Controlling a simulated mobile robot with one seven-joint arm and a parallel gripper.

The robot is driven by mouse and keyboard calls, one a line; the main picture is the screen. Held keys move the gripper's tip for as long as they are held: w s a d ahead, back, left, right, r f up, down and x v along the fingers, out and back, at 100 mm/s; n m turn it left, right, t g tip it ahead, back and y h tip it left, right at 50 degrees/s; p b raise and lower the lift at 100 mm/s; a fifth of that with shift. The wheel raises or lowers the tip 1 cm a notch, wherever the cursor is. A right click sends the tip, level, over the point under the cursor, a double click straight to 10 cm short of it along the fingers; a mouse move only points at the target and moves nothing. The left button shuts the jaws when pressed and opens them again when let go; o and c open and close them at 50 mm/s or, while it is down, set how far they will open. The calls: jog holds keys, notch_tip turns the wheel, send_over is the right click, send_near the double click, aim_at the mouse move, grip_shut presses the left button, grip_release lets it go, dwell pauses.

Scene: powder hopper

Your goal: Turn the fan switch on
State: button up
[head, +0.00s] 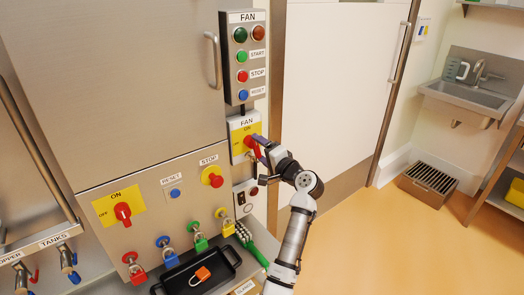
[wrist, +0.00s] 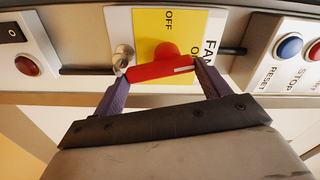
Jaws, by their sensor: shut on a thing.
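The fan switch is a red rotary handle on a yellow plate (head: 237,145) in a white FAN box, right of the large steel cabinet. In the wrist view the red handle (wrist: 155,71) lies lengthwise between the two fingers of my gripper (wrist: 158,82), which is shut on its ends. The handle's white mark is at the FAN-label end, by the ON lettering, which a finger partly hides. The OFF lettering (wrist: 168,20) is to the side of the handle. In the head view my gripper (head: 262,146) covers part of the handle.
A FAN panel (head: 243,60) with lamps and START, STOP and RESET buttons is above. A second red switch (head: 122,212) on yellow is at left. Several coloured padlocks and a black tray (head: 225,280) are below. Open floor lies to the right.

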jog(key=o, duration=1)
jog(key=shift+b+v, duration=1.75)
jog(key=shift+v, duration=5.15)
